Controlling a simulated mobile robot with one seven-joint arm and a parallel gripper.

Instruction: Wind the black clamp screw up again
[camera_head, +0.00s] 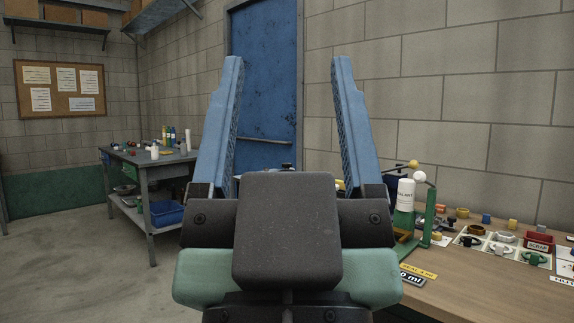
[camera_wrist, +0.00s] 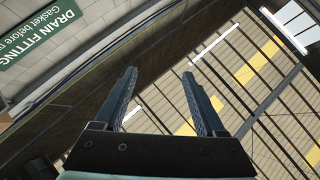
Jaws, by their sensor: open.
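My gripper (camera_head: 287,62) is open and empty, raised upright in the middle of the head view with its two blue fingers wide apart. It also shows open in the wrist view (camera_wrist: 159,72), pointing up toward the ceiling with nothing between the fingers. I cannot make out the black clamp screw in either view. A green stand (camera_head: 429,218) with a yellow knob and a white ball on top is on the wooden bench, to the right of my gripper. Part of the bench is hidden behind my gripper and wrist.
A grey table (camera_head: 153,160) stands at the left. A blue door (camera_head: 265,110) is behind. The floor at left is clear.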

